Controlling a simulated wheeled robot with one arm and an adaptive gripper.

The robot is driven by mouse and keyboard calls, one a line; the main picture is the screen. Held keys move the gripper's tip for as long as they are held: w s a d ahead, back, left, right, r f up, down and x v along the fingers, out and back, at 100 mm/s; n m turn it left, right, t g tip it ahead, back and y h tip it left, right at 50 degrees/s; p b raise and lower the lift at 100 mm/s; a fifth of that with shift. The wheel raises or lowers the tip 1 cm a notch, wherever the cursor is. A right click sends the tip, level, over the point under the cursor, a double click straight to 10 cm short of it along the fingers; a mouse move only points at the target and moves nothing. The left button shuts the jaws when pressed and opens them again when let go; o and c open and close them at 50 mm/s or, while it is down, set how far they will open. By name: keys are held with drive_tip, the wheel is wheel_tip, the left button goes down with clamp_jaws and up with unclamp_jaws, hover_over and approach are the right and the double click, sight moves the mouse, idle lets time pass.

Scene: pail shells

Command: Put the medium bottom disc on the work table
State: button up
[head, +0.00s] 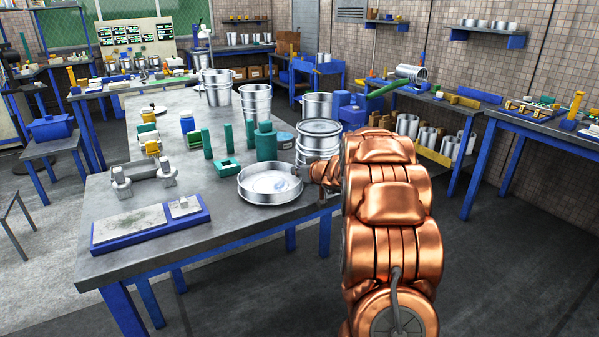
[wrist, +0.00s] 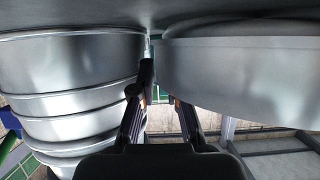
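A shallow, round silver pan-like piece (head: 270,196), the one that best fits the medium bottom disc, sits level at the front right of the grey work table (head: 240,228). Its wall (wrist: 240,75) fills the right of the wrist view. My gripper (wrist: 160,85) is at the pan's right side, with its fingers apart. The left finger is outside, close to the wall. The right fingertip is hidden behind the pan's edge, so I cannot tell whether the fingers press on it. In the head view my copper arm covers most of the gripper (head: 322,172).
A ribbed silver pail stack (head: 318,140) stands just behind the gripper and fills the left of the wrist view (wrist: 75,100). Green blocks (head: 228,165) stand behind the pan. A blue-edged tray (head: 150,225) lies front left. Bare tabletop shows between tray and pan.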

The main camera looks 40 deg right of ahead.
drive_tip(key=shift+r, duration=0.1)
drive_tip(key=shift+b+v, duration=1.2)
drive_tip(key=shift+v, duration=4.8)
